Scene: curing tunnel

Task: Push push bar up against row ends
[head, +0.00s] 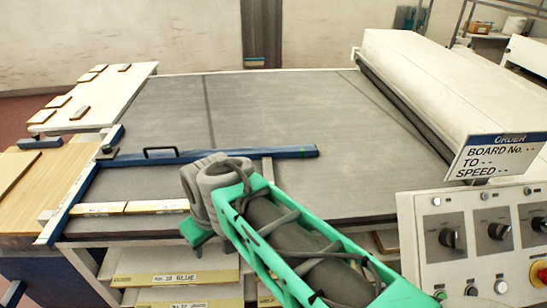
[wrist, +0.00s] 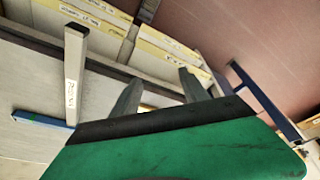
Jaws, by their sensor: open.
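The blue push bar (head: 230,155) with a black handle (head: 160,152) lies across the grey belt, and a grey metal arm (head: 267,168) meets it near its right end. In the wrist view a marked grey arm (wrist: 74,75) joins a blue bar (wrist: 45,121). Cream labelled row ends (head: 98,209) lie near the belt's front left edge, on the near side of the bar. My gripper (head: 192,232) is in front of the bar, with its fingers mostly hidden in the head view. In the wrist view its two grey fingers (wrist: 157,88) are apart, with nothing clearly held between them.
A blue rail (head: 75,198) runs along the left side of the belt. Labelled boards (head: 178,278) sit on shelves below the front edge. A control panel (head: 478,240) and an order sign (head: 495,155) stand at the right. The belt (head: 290,105) beyond the bar is clear.

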